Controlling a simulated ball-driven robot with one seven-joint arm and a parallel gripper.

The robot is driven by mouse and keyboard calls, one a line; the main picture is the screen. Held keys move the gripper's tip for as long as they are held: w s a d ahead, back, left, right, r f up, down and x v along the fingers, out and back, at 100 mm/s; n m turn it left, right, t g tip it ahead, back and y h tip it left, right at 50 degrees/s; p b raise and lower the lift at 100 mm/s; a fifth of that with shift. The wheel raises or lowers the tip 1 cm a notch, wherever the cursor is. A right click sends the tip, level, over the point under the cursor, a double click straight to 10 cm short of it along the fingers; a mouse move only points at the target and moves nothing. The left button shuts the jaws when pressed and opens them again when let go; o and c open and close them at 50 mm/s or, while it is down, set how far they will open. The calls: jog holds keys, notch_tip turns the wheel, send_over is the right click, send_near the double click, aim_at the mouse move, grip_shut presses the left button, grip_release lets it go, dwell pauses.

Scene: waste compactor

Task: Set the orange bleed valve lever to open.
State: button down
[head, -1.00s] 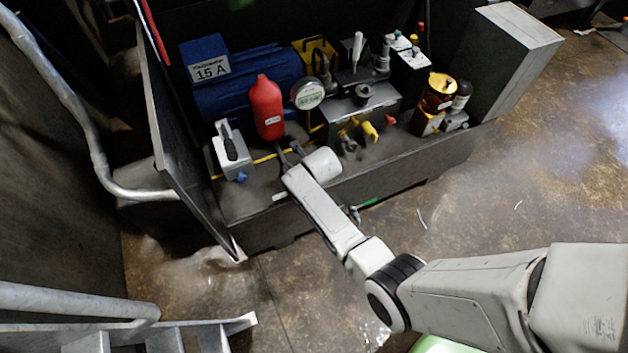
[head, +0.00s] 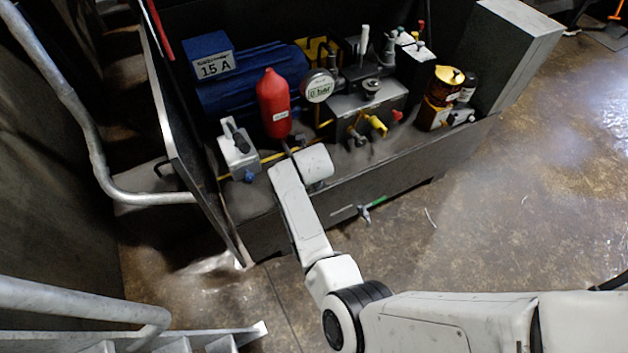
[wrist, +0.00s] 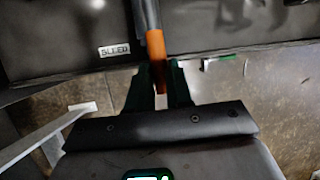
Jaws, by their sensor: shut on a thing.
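In the wrist view the orange bleed valve lever (wrist: 156,48) runs down from a dark grey rod into the space between my fingers. A label reading "BLEED" (wrist: 115,50) is on the dark panel to its left. My gripper (wrist: 160,72) is shut on the orange lever, with its end showing between the fingers. In the head view my gripper (head: 291,149) is at the machine's front, just below the red bottle (head: 273,104), mostly hidden by my wrist. I cannot make out the lever there.
A grey switch box (head: 238,152) stands left. A metal railing (head: 88,135) is at far left. Floor on the right is open.

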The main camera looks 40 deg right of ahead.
dwell(0.3)
jog(key=c, duration=1)
grip_release()
jog(key=shift+c, duration=0.2)
jog(key=p+v, duration=0.2)
jog(key=v, duration=0.8)
jog(key=shift+r, duration=0.35)
jog(key=shift+s, duration=0.15)
jog(key=s+d+r+n+p, duration=0.5)
jog(key=s+r+n, duration=0.4)
jog(key=n, duration=0.9)
jog(key=s+a+n+g+y+p, duration=0.1)
jog(key=s+a+n, duration=0.4)
jog(key=s+n, duration=0.4)
jog(key=s+a+n+g+y+p, duration=0.1)
jog(key=s+a+n+y, duration=0.1)
jog(key=s+a+n, duration=0.4)
jog(key=s+n, duration=0.3)
jog(key=n, duration=0.2)
jog(key=shift+f+g, duration=0.2)
jog(key=shift+g, duration=0.2)
